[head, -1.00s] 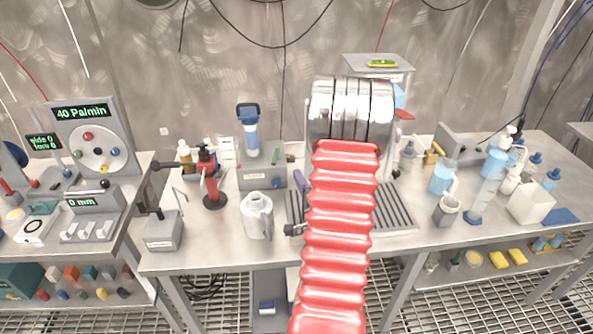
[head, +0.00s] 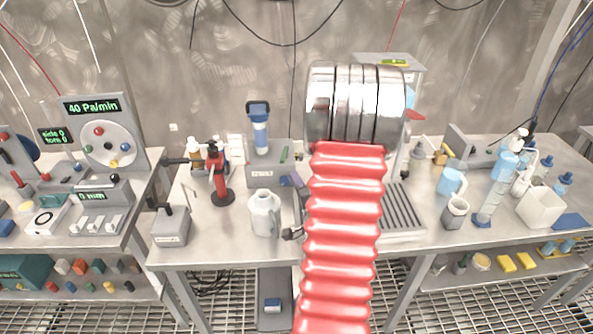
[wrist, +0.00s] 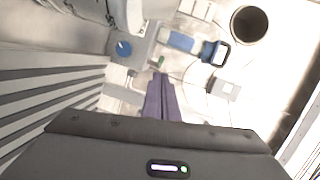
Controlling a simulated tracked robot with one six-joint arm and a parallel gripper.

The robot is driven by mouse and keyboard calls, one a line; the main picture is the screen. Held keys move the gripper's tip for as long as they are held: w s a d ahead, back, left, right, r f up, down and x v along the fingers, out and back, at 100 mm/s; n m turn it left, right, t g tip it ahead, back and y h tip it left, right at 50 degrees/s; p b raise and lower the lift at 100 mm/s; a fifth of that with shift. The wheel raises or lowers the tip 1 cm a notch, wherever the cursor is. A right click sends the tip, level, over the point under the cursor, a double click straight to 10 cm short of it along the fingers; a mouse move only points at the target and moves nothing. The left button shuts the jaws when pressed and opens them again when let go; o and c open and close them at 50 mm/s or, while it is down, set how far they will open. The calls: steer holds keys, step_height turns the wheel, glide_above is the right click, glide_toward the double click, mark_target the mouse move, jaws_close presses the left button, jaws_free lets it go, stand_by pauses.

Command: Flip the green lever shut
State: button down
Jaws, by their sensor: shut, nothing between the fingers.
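A small green lever (head: 285,154) stands at the right end of a grey box on the bench in the head view. It also shows as a short green piece just beyond my fingertips in the wrist view (wrist: 161,62). My gripper (wrist: 160,78) has purple fingers, closed together and empty, pointing at the lever's area. In the head view my gripper (head: 291,180) shows as a small purple patch beside the box's right end; my red arm hides the rest. I cannot tell whether the fingers touch the lever.
A blue-capped filter (head: 259,128) stands behind the grey box (head: 263,175). A white jug (head: 264,213) and a red bottle-like tool (head: 218,178) stand left of my arm. A ribbed grey tray (head: 403,212) lies under and right of my arm.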

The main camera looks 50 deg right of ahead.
steer(key=w+a+r+n+y, duration=0.1)
steer(key=w+a+n, duration=0.1)
steer(key=a, duration=0.1)
steer(key=w+a+r+n+g+y, duration=0.1)
steer(key=w+a+r+n, duration=0.1)
steer(key=w+a+n, duration=0.1)
steer(key=w+a+r+n+g+y, duration=0.1)
steer(key=w+a+r+n, duration=0.1)
steer(key=a, duration=0.1)
steer(key=shift+w+a, duration=0.15)
steer(key=shift+a, duration=0.15)
steer(key=s+a+r+n+g+y, duration=0.15)
steer(key=a+n, duration=0.25)
steer(key=a, duration=0.4)
steer(key=s+a+r+n+g+y, duration=0.1)
steer(key=s+a+r+n, duration=0.2)
steer(key=a, duration=0.5)
steer(key=s+a+r+n+g+y, duration=0.2)
steer(key=a+r+n, duration=0.15)
steer(key=a, duration=0.35)
steer(key=s+a+n+g+y, duration=0.2)
steer(key=s+a+n, duration=0.3)
steer(key=s+a, duration=0.4)
steer(key=shift+s+r, duration=0.35)
steer(key=shift+s, duration=0.1)
steer(key=shift+a+n, duration=0.15)
steer(key=shift+n, duration=0.1)
